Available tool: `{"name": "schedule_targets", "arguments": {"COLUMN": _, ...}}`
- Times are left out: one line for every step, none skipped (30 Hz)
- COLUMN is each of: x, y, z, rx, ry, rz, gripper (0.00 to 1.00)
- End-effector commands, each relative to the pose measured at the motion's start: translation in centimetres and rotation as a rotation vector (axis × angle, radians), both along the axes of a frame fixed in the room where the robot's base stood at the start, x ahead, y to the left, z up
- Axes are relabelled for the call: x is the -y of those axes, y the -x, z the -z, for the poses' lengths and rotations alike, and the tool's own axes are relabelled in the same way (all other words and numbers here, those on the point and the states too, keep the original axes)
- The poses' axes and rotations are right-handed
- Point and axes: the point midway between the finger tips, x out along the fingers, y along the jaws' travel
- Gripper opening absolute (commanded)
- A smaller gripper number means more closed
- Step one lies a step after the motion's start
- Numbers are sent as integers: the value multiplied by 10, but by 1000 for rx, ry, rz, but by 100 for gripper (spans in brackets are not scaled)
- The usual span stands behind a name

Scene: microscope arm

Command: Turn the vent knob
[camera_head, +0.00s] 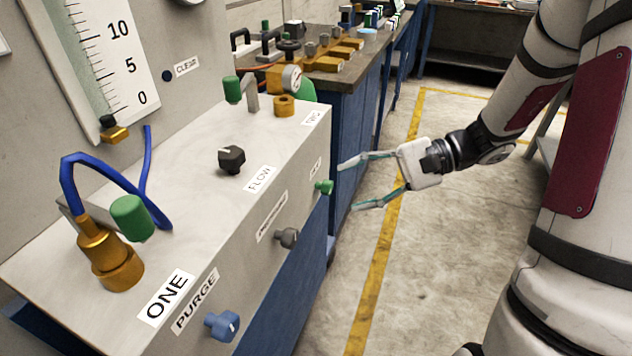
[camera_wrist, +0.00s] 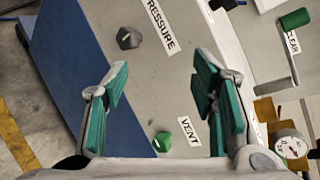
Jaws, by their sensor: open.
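The vent knob is a small green knob on the front face of the grey box; it shows in the head view (camera_head: 324,187) and in the wrist view (camera_wrist: 162,142), beside a label reading VENT (camera_wrist: 189,131). My gripper (camera_head: 349,185) is open and empty, its fingers spread and pointing at the front face. In the head view the fingertips are just right of the green knob. In the wrist view the knob lies low between the two fingers (camera_wrist: 160,85). I see no contact between finger and knob.
A grey pressure knob (camera_head: 287,238) and a blue purge knob (camera_head: 222,325) sit on the same face. A black flow knob (camera_head: 232,159) and brass fittings (camera_head: 116,262) stand on top. The floor right of the box (camera_head: 430,260) is clear.

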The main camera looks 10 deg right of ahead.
Motion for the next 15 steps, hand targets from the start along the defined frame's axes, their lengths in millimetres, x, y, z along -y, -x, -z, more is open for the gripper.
{"name": "schedule_targets", "arguments": {"x": 13, "y": -14, "z": 28, "rx": -9, "ry": -63, "rz": 62, "gripper": 52}}
{"name": "schedule_targets", "arguments": {"x": 20, "y": -22, "z": 39, "rx": -10, "ry": -97, "rz": 97, "gripper": 52}}
{"name": "schedule_targets", "arguments": {"x": 30, "y": -32, "z": 53, "rx": -7, "ry": -142, "rz": 145, "gripper": 52}}
{"name": "schedule_targets", "arguments": {"x": 38, "y": -38, "z": 64, "rx": -5, "ry": -173, "rz": 181, "gripper": 52}}
{"name": "schedule_targets", "arguments": {"x": 45, "y": -44, "z": 74, "rx": -3, "ry": -203, "rz": 215, "gripper": 52}}
{"name": "schedule_targets", "arguments": {"x": 55, "y": -51, "z": 87, "rx": 3, "ry": -240, "rz": 261, "gripper": 52}}
{"name": "schedule_targets", "arguments": {"x": 62, "y": -56, "z": 96, "rx": 6, "ry": -264, "rz": 292, "gripper": 52}}
{"name": "schedule_targets", "arguments": {"x": 69, "y": -60, "z": 105, "rx": 10, "ry": -286, "rz": 323, "gripper": 52}}
{"name": "schedule_targets", "arguments": {"x": 77, "y": -65, "z": 115, "rx": 15, "ry": -313, "rz": 359, "gripper": 52}}
{"name": "schedule_targets", "arguments": {"x": 83, "y": -68, "z": 122, "rx": 18, "ry": -329, "rz": 383, "gripper": 52}}
{"name": "schedule_targets", "arguments": {"x": 88, "y": -70, "z": 128, "rx": 21, "ry": -342, "rz": 404, "gripper": 52}}
{"name": "schedule_targets", "arguments": {"x": 93, "y": -73, "z": 134, "rx": 27, "ry": -357, "rz": 428, "gripper": 52}}
{"name": "schedule_targets", "arguments": {"x": 96, "y": -74, "z": 137, "rx": 29, "ry": -366, "rz": 442, "gripper": 52}}
{"name": "schedule_targets", "arguments": {"x": 99, "y": -75, "z": 140, "rx": 31, "ry": -375, "rz": 453, "gripper": 52}}
{"name": "schedule_targets", "arguments": {"x": 102, "y": -76, "z": 143, "rx": 33, "ry": -380, "rz": 465, "gripper": 52}}
